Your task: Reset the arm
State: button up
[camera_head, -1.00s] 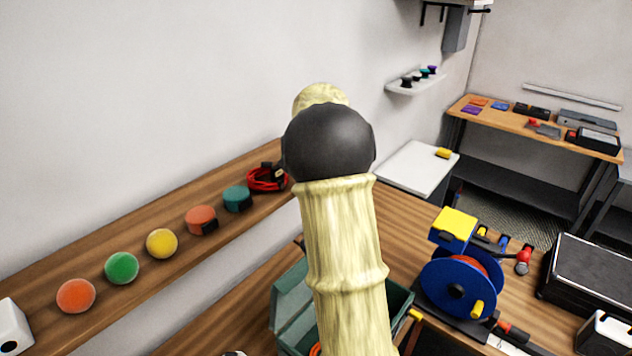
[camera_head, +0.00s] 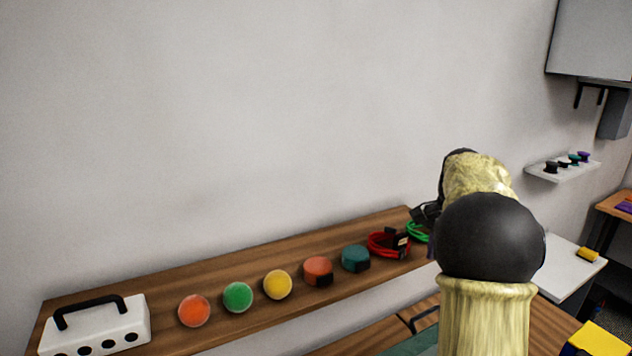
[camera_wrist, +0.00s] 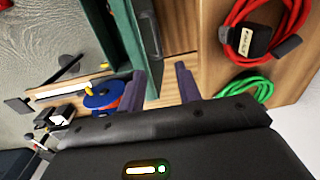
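My arm stands at the right of the head view, its pale links and dark round joint in front of the wall shelf. My gripper (camera_wrist: 161,76) shows in the wrist view with two purple fingers set apart and nothing between them. In the head view the gripper is mostly hidden behind my arm. The wrist view looks past the fingers to a red cable coil (camera_wrist: 255,38) and a green cable coil (camera_wrist: 246,91) on the wooden shelf (camera_wrist: 285,82). The fingers appear clear of both.
A green toolbox (camera_wrist: 128,35) and a blue reel (camera_wrist: 103,97) lie below.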

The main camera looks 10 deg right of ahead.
jog(key=s+a+f+n, duration=0.2)
jog(key=a+f, duration=0.1)
jog(key=a, duration=0.1)
jog(key=s+a+f+n, duration=0.3)
jog(key=a, duration=0.1)
jog(key=s+a+f+n+t, duration=0.1)
jog(key=s+a+f+n, duration=0.1)
jog(key=s+a+f, duration=0.1)
jog(key=shift+a+n, duration=0.3)
jog(key=shift+a, duration=0.45)
jog(key=s+a+f+n+t+b, duration=0.1)
jog(key=s+a+f+n+b, duration=0.3)
jog(key=s+f, duration=0.6)
jog(key=a+n, duration=0.2)
jog(key=a, duration=0.1)
jog(key=shift+s+a, duration=0.15)
jog(key=shift+s, duration=0.2)
jog(key=shift+w, duration=0.1)
